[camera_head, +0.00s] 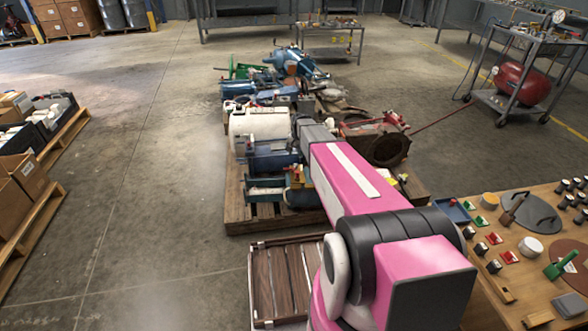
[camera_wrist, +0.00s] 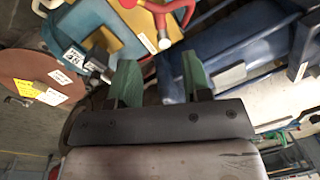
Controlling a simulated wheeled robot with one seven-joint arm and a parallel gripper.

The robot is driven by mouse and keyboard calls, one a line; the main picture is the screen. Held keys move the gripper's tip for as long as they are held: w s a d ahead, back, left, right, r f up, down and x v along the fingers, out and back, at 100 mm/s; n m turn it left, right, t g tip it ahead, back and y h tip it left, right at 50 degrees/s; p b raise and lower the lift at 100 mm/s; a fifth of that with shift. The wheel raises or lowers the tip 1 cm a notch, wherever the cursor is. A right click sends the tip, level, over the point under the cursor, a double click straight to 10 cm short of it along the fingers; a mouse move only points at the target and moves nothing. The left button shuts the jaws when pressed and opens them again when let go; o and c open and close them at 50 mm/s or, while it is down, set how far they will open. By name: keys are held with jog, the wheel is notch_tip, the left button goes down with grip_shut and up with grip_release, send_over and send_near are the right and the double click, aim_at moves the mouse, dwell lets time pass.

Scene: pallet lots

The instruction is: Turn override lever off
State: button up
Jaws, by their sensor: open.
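I cannot tell for certain which part is the override lever. In the head view, a green lever (camera_head: 562,264) stands tilted on a round plate on the wooden board (camera_head: 540,300) at right. In the wrist view, a red handle-like part (camera_wrist: 163,14) shows at the top centre, beyond the fingertips. My gripper (camera_wrist: 160,82) has two green fingers, spread apart with nothing between them. It points at the machine parts on the pallet (camera_head: 250,222). In the head view, my pink arm reaches over the pallet and its fingers cannot be made out.
The pallet is crowded with machinery, including a white tank (camera_head: 260,128) and a red housing (camera_head: 380,142). In the wrist view, a brown disc with tags (camera_wrist: 45,80) is left and a blue body (camera_wrist: 225,50) right. Clear floor (camera_head: 150,180) lies left of the pallet.

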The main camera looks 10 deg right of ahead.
aim_at(294, 169)
jog(key=f, duration=0.6)
jog(key=a+f, duration=0.1)
jog(key=f, duration=0.3)
jog(key=shift+w+f, duration=0.1)
jog(key=shift+w, duration=0.1)
jog(key=shift+a, duration=0.1)
grip_shut()
